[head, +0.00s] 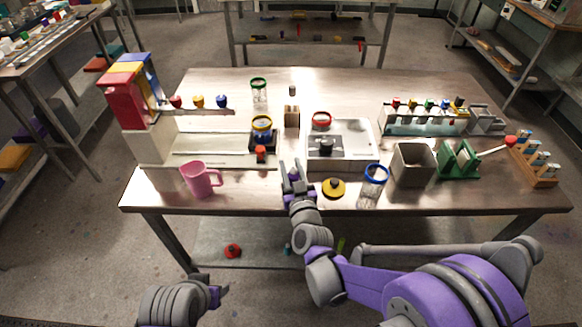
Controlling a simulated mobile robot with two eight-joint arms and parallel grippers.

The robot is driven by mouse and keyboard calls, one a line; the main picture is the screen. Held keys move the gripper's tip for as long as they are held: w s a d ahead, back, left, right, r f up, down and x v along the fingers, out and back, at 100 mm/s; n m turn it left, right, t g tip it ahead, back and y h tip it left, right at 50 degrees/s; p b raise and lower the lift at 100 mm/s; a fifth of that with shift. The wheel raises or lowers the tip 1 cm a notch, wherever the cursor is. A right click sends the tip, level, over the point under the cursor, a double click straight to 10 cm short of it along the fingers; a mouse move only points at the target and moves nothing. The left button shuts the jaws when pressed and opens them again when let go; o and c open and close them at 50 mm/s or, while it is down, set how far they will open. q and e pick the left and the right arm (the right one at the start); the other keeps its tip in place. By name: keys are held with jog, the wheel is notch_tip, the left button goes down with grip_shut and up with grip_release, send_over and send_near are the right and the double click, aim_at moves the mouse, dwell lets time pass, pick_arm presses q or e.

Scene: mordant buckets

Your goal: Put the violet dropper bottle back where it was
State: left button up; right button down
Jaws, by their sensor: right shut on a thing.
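My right gripper (291,168) reaches over the near middle of the table, fingers pointing away from me. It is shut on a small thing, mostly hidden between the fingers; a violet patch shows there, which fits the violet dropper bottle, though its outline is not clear. My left gripper (216,294) is low at the front, off the table and apart from everything; its fingers are too small to judge. A rack (425,127) with several colour-capped droppers stands at the back right. A small wooden block (291,117) stands behind my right gripper.
A pink mug (202,181) is left of my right gripper, a red-capped bottle (261,154) just left. A white device (343,158), yellow disc (334,188), blue-rimmed jar (371,187) and grey bin (412,166) are to the right. The table's back (340,88) is mostly clear.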

jog(key=shift+f, duration=0.15)
jog(key=c, duration=0.5)
grip_release()
jog(key=shift+s+r, duration=0.2)
jog(key=shift+s, duration=0.1)
jog(key=b+v, duration=0.1)
jog(key=v, duration=1)
jog(key=shift+s+d+b, duration=0.15)
jog(key=shift+s+b, duration=0.1)
jog(key=shift+b, duration=0.1)
